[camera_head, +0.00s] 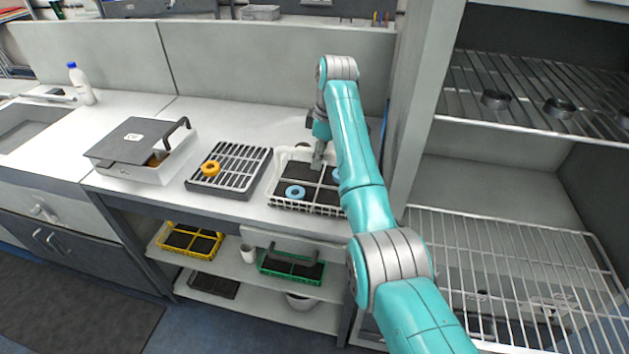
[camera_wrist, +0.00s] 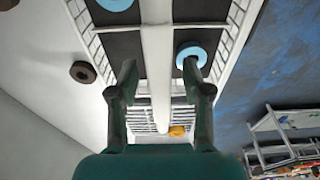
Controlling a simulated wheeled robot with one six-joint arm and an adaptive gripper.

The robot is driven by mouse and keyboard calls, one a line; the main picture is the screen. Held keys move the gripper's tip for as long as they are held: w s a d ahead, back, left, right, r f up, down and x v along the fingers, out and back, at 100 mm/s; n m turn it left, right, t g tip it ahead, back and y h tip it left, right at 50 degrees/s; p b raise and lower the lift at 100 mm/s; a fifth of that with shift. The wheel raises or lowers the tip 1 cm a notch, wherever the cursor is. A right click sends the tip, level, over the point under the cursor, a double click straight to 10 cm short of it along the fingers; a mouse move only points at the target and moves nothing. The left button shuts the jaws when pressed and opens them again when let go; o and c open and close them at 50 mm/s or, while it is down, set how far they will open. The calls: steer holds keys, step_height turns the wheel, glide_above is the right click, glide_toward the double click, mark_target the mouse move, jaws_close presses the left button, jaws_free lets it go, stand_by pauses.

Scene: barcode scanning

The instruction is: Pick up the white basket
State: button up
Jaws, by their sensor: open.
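The white basket (camera_head: 305,207) sits on the white counter, with dark compartments and blue rings (camera_head: 295,192) inside. Its white wire side shows in the wrist view (camera_wrist: 238,22), and a white bar (camera_wrist: 157,60) runs along its middle. My gripper (camera_head: 318,165) is over the basket. In the wrist view my gripper (camera_wrist: 160,75) is open, with one finger on each side of the white bar. I cannot tell whether the fingers touch it. My arm hides the basket's right part in the head view.
A dark slatted rack (camera_head: 230,178) with an orange ring (camera_head: 210,168) stands just left of the basket. A white box with a grey lid (camera_head: 135,138) is farther left. A tall cabinet with wire shelves (camera_head: 520,260) stands on the right. A dark ring (camera_wrist: 83,72) lies beside the basket.

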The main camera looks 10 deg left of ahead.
steer(key=shift+f, duration=0.4)
stand_by(0.5)
steer(key=shift+c, duration=0.3)
jaws_close()
steer(key=shift+r, duration=0.1)
